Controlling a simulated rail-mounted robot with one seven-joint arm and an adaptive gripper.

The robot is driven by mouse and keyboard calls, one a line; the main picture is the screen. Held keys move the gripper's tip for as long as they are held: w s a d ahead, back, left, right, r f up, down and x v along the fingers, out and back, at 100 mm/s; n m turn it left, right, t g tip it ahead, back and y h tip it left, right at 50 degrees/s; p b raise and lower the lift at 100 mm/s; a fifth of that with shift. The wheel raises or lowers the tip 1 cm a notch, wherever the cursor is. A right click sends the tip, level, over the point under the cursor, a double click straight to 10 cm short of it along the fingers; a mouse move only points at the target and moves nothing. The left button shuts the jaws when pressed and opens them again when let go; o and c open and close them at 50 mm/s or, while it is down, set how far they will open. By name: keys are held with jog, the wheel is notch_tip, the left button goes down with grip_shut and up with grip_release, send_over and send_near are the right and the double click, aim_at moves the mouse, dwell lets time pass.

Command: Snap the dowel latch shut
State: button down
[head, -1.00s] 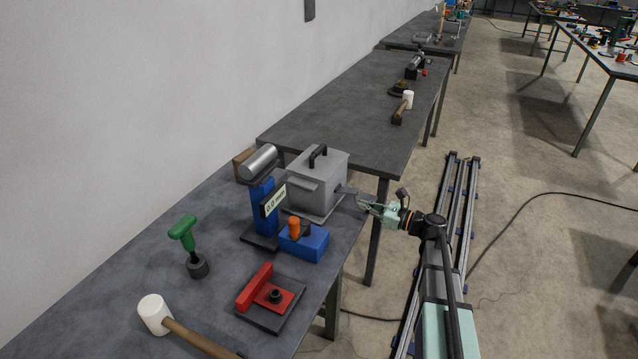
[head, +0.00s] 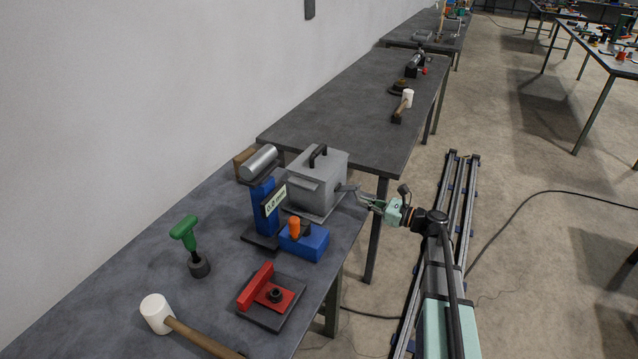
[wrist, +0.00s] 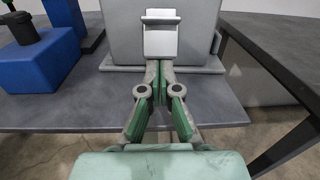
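The latch on the grey box (head: 318,184) shows in the wrist view as a light metal plate (wrist: 161,37) with a lip on top, on the box's near face. In the head view it shows as a small grey lever (head: 347,187) sticking out from the box's right side. My gripper (wrist: 160,68) has its fingers drawn together, with the tips at the plate's lower edge. Whether the tips touch the plate or hold any part of it is unclear. My gripper (head: 363,196) also shows beside the lever in the head view. The dowel itself cannot be made out.
A blue block (head: 309,246) with an orange knob and a blue stand with a display (head: 265,207) sit left of the box. A dark table (head: 345,105) lies beyond.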

aim_at(358, 191)
jog(key=shift+r, duration=0.1)
jog(key=shift+d+r+p, duration=0.1)
jog(key=shift+r+p, duration=0.55)
jog(key=shift+r, duration=0.15)
dwell(0.3)
jog(key=shift+r+p, duration=0.6)
jog(key=shift+r, duration=0.15)
jog(key=shift+f, duration=0.2)
jog(key=shift+f, duration=0.35)
